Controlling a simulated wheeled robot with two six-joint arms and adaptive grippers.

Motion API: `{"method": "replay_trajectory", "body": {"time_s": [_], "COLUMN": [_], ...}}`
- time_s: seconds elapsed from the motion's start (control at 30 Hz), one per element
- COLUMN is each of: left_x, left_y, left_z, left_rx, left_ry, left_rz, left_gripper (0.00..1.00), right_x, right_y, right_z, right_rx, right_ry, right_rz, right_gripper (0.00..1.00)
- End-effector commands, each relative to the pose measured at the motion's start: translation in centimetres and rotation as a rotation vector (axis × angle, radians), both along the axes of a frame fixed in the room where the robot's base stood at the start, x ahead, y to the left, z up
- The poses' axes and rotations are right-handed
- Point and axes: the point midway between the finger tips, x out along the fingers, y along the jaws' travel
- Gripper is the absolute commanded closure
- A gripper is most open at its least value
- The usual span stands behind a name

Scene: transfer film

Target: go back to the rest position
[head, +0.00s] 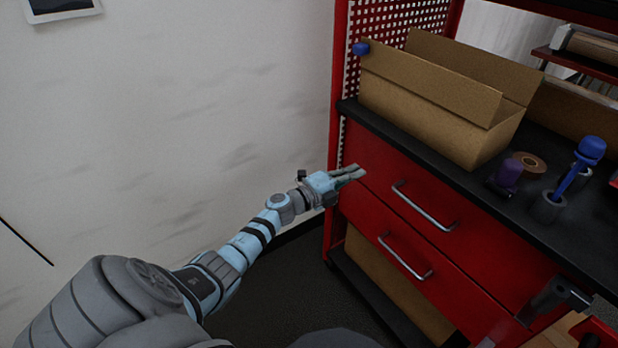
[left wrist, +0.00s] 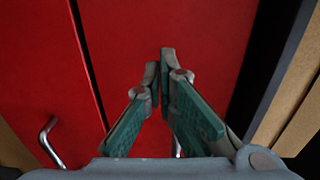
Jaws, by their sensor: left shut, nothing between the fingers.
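My left gripper (head: 352,174) is shut and empty, at the end of my outstretched left arm. In the head view it is near the left edge of the red drawer cabinet (head: 375,166), beside the upper drawer front. In the left wrist view the fingers of the left gripper (left wrist: 165,62) come together at the tips, with the red drawer fronts behind them. I cannot tell whether the tips touch the cabinet. My right gripper cannot be made out in these views.
An open cardboard box (head: 425,105) stands on the black worktop (head: 480,195). A tape roll (head: 528,165) and a blue-handled tool (head: 575,170) are right of it. Drawer handles (head: 423,206) stick out from the cabinet.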

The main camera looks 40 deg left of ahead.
Motion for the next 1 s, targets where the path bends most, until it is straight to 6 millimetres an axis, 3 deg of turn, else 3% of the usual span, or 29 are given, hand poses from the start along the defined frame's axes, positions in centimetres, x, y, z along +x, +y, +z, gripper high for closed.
{"method": "replay_trajectory", "body": {"time_s": [0.07, 0.2, 0.3, 0.4, 0.63, 0.7, 0.77, 0.87, 0.97, 1.0], "left_x": [-2.5, -6.7, -8.7, -9.7, -9.8, -9.6, -9.8, -11.9, -17.4, -20.2], "left_y": [0.6, 1.9, 2.6, 2.8, 2.9, 4.1, 6.2, 10.1, 11.8, 11.7], "left_z": [0.2, -0.1, -0.1, -0.1, -0.1, -0.8, -2.7, -9.8, -19.5, -23.1], "left_rx": [0.003, 0.003, 0.003, 0.002, -0.011, -0.076, -0.153, -0.358, -0.58, -0.658], "left_ry": [0.005, 0.005, 0.005, 0.004, 0.006, 0.048, 0.112, 0.282, 0.483, 0.562], "left_rz": [-0.003, 0.002, 0.006, 0.007, 0.008, 0.06, 0.143, 0.355, 0.601, 0.694], "left_gripper": [1.0, 1.0, 1.0, 1.0, 1.0, 1.0, 1.0, 1.0, 1.0, 1.0], "right_x": [-0.1, -1.0, -1.0, -0.8, -0.7, -0.7, -0.6, -0.6, -0.6, -0.6], "right_y": [0.1, 0.5, 0.7, 0.8, 1.0, 1.0, 1.0, 1.0, 0.9, 0.9], "right_z": [0.9, 0.9, 0.8, 0.7, 0.7, 0.7, 0.8, 0.7, 0.8, 0.8], "right_rx": [0.002, 0.008, 0.011, 0.012, 0.015, 0.015, 0.015, 0.015, 0.014, 0.014], "right_ry": [0.002, 0.016, 0.016, 0.013, 0.01, 0.01, 0.01, 0.009, 0.009, 0.009], "right_rz": [-0.003, -0.007, -0.008, -0.009, -0.009, -0.009, -0.009, -0.008, -0.008, -0.008], "right_gripper": [0.6, 0.6, 0.6, 0.6, 0.6, 0.6, 0.6, 0.6, 0.6, 0.6]}}
